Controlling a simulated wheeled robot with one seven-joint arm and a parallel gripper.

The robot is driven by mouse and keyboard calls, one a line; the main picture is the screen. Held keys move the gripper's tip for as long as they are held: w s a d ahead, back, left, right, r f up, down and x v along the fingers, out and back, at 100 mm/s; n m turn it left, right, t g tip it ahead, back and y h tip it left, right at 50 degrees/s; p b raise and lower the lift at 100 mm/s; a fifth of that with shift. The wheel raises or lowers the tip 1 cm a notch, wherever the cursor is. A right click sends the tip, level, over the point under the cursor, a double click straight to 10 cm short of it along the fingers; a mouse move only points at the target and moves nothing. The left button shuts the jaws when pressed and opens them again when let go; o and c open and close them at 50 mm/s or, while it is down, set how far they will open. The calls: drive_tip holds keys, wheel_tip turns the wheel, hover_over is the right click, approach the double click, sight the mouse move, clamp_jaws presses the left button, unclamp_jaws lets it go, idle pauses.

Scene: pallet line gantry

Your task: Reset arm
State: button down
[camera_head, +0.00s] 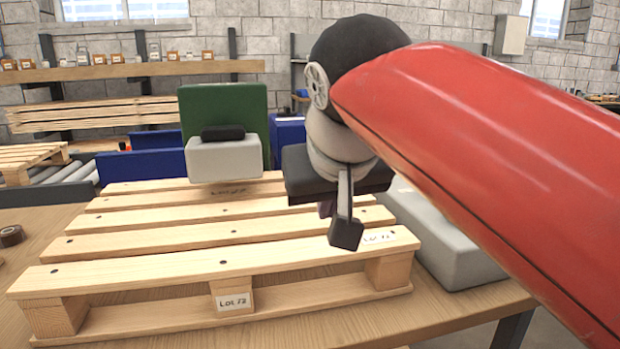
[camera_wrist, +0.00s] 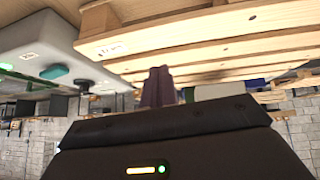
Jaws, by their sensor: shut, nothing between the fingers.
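My gripper (camera_head: 340,228) hangs at the end of my red arm, over the right part of the wooden pallet (camera_head: 150,262) in the head view. Its dark fingers point down and stay apart from the boards as far as I can tell. In the wrist view the fingers of my gripper (camera_wrist: 158,86) stand pressed together with nothing between them. The pallet boards (camera_wrist: 200,45) show beyond them, with the picture looking upside down. My arm hides part of the scene on the right.
The pallet lies on a wooden table (camera_head: 465,312), carrying a "Lot 72" label (camera_head: 234,301). A grey box (camera_head: 455,245) sits right of it. A grey block (camera_head: 224,162) and a green panel (camera_head: 240,100) stand behind. A tape roll (camera_head: 11,236) lies at left.

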drive_tip(key=s+d+f+m, duration=0.1)
drive_tip(key=s+d+f, duration=0.2)
drive_tip(key=f, duration=0.5)
drive_tip(key=s+d+f+g, duration=0.1)
drive_tip(key=s+d+f, duration=0.3)
drive_tip(key=f, duration=0.5)
drive_tip(key=s+d+f+m+g, duration=0.1)
drive_tip(key=s+d+f, duration=0.2)
drive_tip(key=d+f, duration=0.3)
wheel_tip(320, 180, down, 2)
drive_tip(key=shift+s+f+m+h, duration=0.2)
drive_tip(key=shift+s+m+h, duration=0.1)
drive_tip(key=shift+s+h, duration=0.1)
